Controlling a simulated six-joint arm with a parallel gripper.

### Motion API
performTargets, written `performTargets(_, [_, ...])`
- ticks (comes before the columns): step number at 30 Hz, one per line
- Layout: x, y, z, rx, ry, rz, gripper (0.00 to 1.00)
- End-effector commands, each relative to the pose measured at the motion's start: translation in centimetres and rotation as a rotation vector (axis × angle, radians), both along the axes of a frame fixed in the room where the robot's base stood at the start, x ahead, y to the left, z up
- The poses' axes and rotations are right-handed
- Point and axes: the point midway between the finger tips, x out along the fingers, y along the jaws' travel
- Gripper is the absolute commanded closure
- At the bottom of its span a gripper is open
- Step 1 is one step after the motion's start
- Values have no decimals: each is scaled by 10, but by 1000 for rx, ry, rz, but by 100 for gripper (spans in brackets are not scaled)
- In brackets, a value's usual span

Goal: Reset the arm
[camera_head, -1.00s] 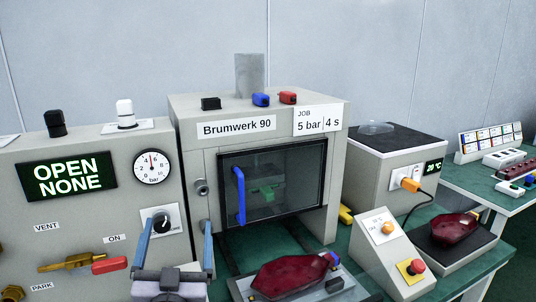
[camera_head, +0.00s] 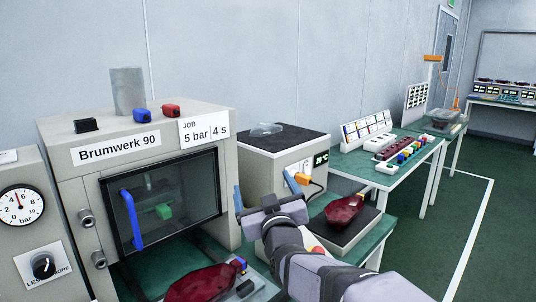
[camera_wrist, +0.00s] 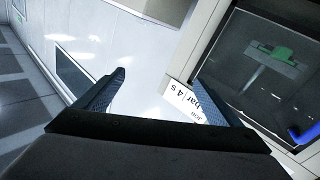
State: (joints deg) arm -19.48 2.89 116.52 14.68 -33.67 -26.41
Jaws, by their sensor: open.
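My gripper (camera_head: 266,194) is open and empty, raised in front of the gap between the press and the grey box on the right. In the wrist view its two blue fingers (camera_wrist: 155,92) stand wide apart with nothing between them. The Brumwerk 90 press (camera_head: 115,154) stands left of my gripper, with its dark window door and blue handle (camera_head: 132,219). A green part (camera_head: 163,211) shows behind the window. A red tail lamp (camera_head: 200,284) lies on a plate in front of the press, partly cut off by the picture edge.
A second red lamp (camera_head: 343,210) rests on a dark-topped unit right of my arm. The grey box (camera_head: 262,168) with an orange plug stands behind my gripper. A gauge panel (camera_head: 22,230) is at far left. Tables (camera_head: 428,142) stand farther right, beside open floor.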

Motion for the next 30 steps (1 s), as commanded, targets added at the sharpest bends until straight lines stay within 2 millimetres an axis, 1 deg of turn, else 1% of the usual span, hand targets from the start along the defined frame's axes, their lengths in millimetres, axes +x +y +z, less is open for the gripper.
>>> performTargets(1, [0,-27,-24,-58,68,-27,12])
performTargets(2, [-1,-39,-36,-93,110,-36,12])
performTargets(3, [-4,-55,-53,-136,168,-47,12])
performTargets(5, [-10,-78,-75,-196,249,-62,12])
performTargets(6, [-16,-93,-89,-229,302,-73,12])
performTargets(8, [-26,-114,-109,-276,378,-86,12])
performTargets(9, [-34,-127,-122,-306,427,-94,12])
performTargets(11, [-46,-147,-140,-344,501,-104,12])
performTargets(12, [-56,-148,-158,-341,558,-97,12])
performTargets(14, [-70,-145,-185,-305,643,-90,12])
performTargets(15, [-81,-146,-203,-281,702,-90,12])
performTargets(17, [-100,-146,-230,-245,793,-94,12])
performTargets(18, [-114,-147,-248,-223,855,-98,12])
performTargets(20, [-138,-148,-275,-185,957,-110,12])
performTargets(21, [-156,-149,-294,-158,1030,-121,12])
performTargets(23, [-186,-151,-320,-119,1141,-145,12])
performTargets(24, [-206,-152,-336,-95,1215,-163,12])
performTargets(26, [-238,-154,-357,-60,1324,-197,12])
performTargets(27, [-260,-155,-369,-38,1395,-223,12])
performTargets(29, [-293,-157,-385,-7,1499,-265,12])
performTargets(30, [-315,-159,-394,11,1567,-297,12])
